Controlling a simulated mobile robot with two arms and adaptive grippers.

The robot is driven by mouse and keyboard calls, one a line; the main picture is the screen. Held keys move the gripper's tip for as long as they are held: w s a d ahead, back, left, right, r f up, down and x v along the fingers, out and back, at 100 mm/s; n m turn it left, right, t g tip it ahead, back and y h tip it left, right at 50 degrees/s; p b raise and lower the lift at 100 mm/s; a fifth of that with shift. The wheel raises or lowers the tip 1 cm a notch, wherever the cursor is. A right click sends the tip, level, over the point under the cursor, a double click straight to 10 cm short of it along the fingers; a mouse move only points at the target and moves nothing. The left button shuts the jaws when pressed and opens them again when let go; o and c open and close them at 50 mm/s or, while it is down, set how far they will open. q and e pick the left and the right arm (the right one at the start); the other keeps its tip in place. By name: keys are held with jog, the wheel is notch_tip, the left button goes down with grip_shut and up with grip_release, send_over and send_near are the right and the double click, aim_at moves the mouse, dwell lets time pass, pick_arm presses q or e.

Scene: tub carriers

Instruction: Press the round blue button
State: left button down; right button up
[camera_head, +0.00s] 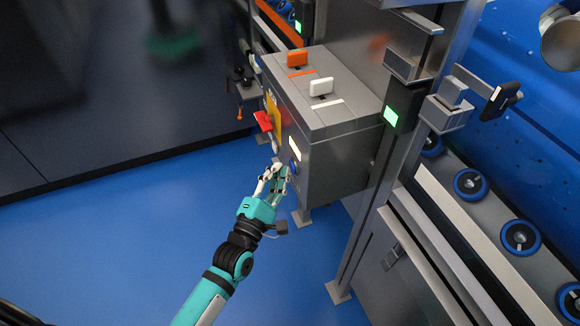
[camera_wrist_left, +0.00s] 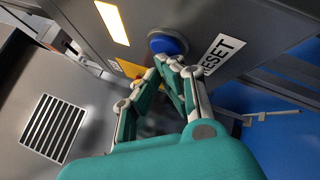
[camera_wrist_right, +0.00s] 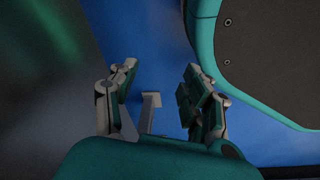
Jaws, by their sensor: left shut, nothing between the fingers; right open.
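The round blue button (camera_wrist_left: 168,42) sits in a dark ring on the grey face of the control box, beside a white label of which "SET" can be read. In the head view the button (camera_head: 294,167) shows just right of my left fingertips. My left gripper (camera_head: 277,168) is shut and empty, with its fingertips close to the button. In the left wrist view the tips (camera_wrist_left: 170,62) overlap the button's lower edge; I cannot tell whether they touch it. My right gripper (camera_wrist_right: 160,82) is open and empty above the floor, outside the head view.
A metal post (camera_head: 372,215) and a roller conveyor (camera_head: 480,210) stand to the right. Blue floor (camera_head: 120,235) is clear at left.

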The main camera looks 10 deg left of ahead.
pick_arm(q)
jog(key=shift+w+d, duration=0.1)
jog(key=shift+d, duration=0.1)
pick_arm(e)
jog(key=shift+s+d+f, duration=0.1)
jog(key=shift+s+f, duration=0.15)
jog(key=shift+s, duration=0.1)
pick_arm(q)
jog(key=shift+w+d, duration=0.1)
pick_arm(e)
jog(key=shift+w, duration=0.15)
jog(key=shift+r, duration=0.1)
pick_arm(q)
jog(key=shift+a, duration=0.2)
jog(key=shift+s+a, duration=0.2)
jog(key=shift+s, duration=0.15)
pick_arm(e)
jog(key=shift+s+d+f, duration=0.1)
jog(key=shift+s+f, duration=0.45)
jog(key=shift+s, duration=0.15)
pick_arm(q)
jog(key=shift+a+p, duration=0.1)
jog(key=shift+p, duration=0.2)
